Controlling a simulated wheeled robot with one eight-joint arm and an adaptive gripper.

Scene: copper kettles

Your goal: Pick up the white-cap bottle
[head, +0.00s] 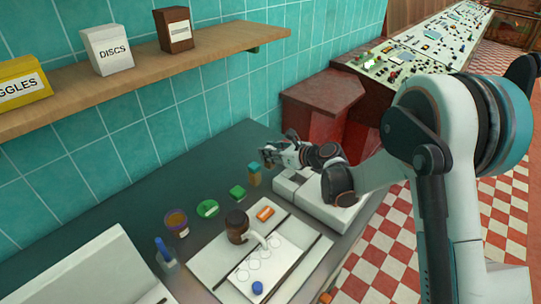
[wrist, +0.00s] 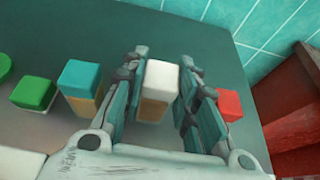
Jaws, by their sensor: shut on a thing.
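The white-cap bottle (wrist: 156,92) has a square white cap over a tan body. In the wrist view it stands between the two fingers of my gripper (wrist: 158,100), which is shut on it. In the head view my gripper (head: 270,156) is at the back of the dark counter, near the tiled wall, and I cannot make out the bottle there. I cannot tell whether the bottle is clear of the counter.
A teal-cap bottle (wrist: 82,88) and a green-cap one (wrist: 35,92) stand left of my gripper; a red-cap one (wrist: 229,104) is close on its right. A white tray (head: 205,262) holds a brown jar (head: 237,222). A wooden shelf (head: 130,85) hangs above.

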